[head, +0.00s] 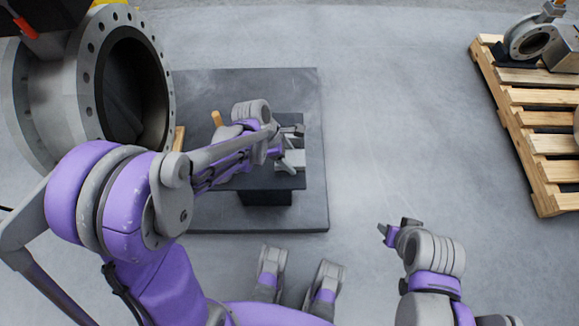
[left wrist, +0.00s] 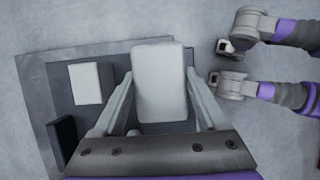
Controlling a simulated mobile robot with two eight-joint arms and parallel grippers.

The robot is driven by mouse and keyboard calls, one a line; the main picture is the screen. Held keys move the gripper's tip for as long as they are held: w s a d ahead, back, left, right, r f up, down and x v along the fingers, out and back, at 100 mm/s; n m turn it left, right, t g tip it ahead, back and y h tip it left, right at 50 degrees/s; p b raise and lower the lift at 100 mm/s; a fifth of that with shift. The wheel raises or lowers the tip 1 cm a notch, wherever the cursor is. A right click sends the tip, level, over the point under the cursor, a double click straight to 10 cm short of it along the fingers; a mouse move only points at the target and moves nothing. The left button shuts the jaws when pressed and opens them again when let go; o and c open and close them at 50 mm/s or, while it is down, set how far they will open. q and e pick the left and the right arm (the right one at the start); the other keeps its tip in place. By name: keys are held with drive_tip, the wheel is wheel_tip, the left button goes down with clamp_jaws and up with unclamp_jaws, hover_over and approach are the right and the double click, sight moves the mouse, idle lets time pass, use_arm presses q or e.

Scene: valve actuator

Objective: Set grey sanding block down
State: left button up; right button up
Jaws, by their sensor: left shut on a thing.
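My left gripper (head: 287,150) is over the small dark table (head: 235,180) in the head view. It is shut on the grey sanding block (left wrist: 160,84), which shows between its two fingers in the left wrist view. In the head view the block (head: 294,160) is partly covered by the gripper. I cannot tell whether the block touches the tabletop. My right gripper (head: 396,230) is away to the right, over bare floor, and its jaw opening is unclear.
A second pale block (left wrist: 91,82) lies on the table beside the held one, with a dark upright piece (left wrist: 62,138) near it. A wooden handle (head: 217,118) stands behind my left arm. A large flanged valve (head: 85,95) is at the left; a wooden pallet (head: 530,120) is at the right.

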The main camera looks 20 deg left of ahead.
use_arm(q)
drive_tip(key=shift+f+b, duration=0.65)
drive_tip(key=shift+f, duration=2.25)
drive_tip(key=shift+f, duration=0.15)
drive_tip(key=o, duration=1.1)
drive_tip(key=shift+r, duration=0.2)
